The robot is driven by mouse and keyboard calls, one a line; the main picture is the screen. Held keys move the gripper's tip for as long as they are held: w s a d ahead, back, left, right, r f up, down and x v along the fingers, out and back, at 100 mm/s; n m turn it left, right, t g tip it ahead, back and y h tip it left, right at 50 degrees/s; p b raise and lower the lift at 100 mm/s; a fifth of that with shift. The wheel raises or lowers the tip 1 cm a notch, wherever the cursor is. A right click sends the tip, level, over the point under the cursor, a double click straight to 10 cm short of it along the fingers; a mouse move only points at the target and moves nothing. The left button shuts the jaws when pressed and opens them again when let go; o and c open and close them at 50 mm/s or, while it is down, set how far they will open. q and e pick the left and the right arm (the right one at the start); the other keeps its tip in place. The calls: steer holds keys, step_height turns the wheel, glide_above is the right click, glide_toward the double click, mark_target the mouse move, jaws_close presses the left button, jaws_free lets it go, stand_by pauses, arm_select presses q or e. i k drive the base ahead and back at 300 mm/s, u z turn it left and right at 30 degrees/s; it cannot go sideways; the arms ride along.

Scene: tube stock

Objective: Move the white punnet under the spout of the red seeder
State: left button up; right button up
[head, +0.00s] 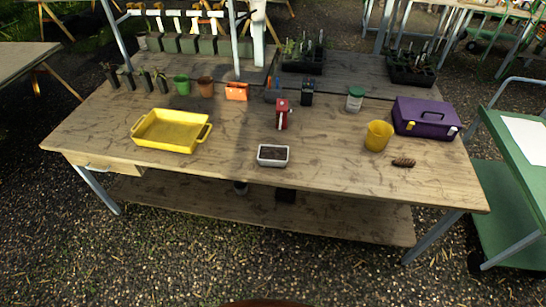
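The white punnet (273,164), a small rectangular tub filled with dark soil, sits on the wooden table near the middle of its front edge. The red seeder (282,106) stands upright behind the punnet and slightly to its right, with a pale part on its front. A strip of bare tabletop lies between the two, so the punnet is in front of the seeder and apart from it. The seeder's spout is too small to make out clearly. Neither of my grippers is in view.
A yellow tray (147,140) lies left on the wooden table (335,178). A yellow pot (379,136), a brown cone-like object (403,162) and a purple toolbox (426,117) are at right. An orange box (236,92) and small pots stand behind. Tabletop around the punnet is clear.

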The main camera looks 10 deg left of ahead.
mark_target(275, 156)
steer(key=u, duration=0.05)
steer(key=k, duration=0.55)
steer(key=z, duration=0.55)
steer(key=i, duration=0.95)
steer(key=u, duration=0.55)
